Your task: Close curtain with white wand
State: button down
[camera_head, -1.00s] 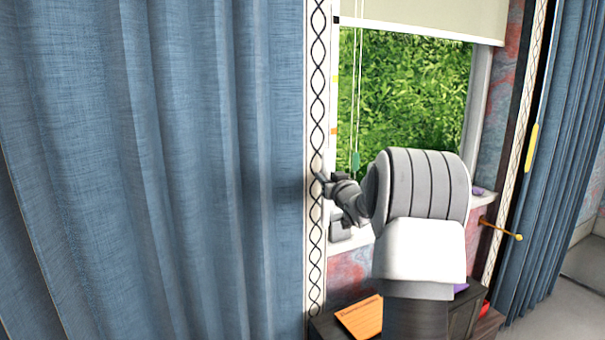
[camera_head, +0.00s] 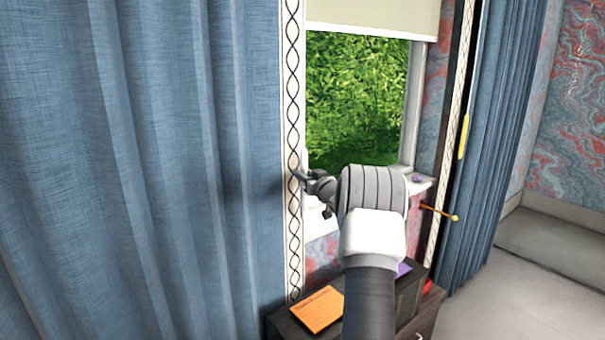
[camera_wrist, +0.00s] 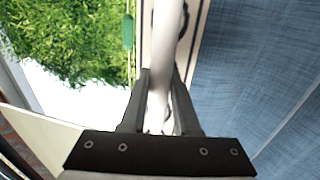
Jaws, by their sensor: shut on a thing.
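The left blue curtain (camera_head: 130,150) hangs over the left half of the head view, with a white trim with black loops (camera_head: 293,90) along its right edge. The white wand (camera_wrist: 166,50) runs between my gripper's fingers in the wrist view, beside that trim. In the head view it is too small and hidden to make out. My gripper (camera_head: 302,180) is shut on the wand at the curtain's edge; it also shows in the wrist view (camera_wrist: 160,100). The right blue curtain (camera_head: 505,130) hangs bunched past the window, with a yellow wand (camera_head: 463,137) on it.
The window (camera_head: 355,100) shows between the curtains, under a cream blind (camera_head: 375,15). A green pull (camera_wrist: 127,30) hangs close by in the wrist view. A dark cabinet (camera_head: 405,300) with an orange note (camera_head: 318,311) stands below. A yellow-tipped rod (camera_head: 440,213) projects right of my arm.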

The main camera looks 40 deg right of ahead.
jog(key=c, duration=1.1)
grip_release()
jog(key=shift+s+d+r, duration=0.1)
jog(key=shift+d+r, duration=0.1)
jog(key=shift+d, duration=0.05)
jog(key=o, duration=0.4)
jog(key=shift+d+f, duration=0.15)
jog(key=shift+o, duration=0.2)
jog(key=b+v, duration=0.2)
jog(key=v, duration=1.5)
jog(key=shift+a, duration=0.25)
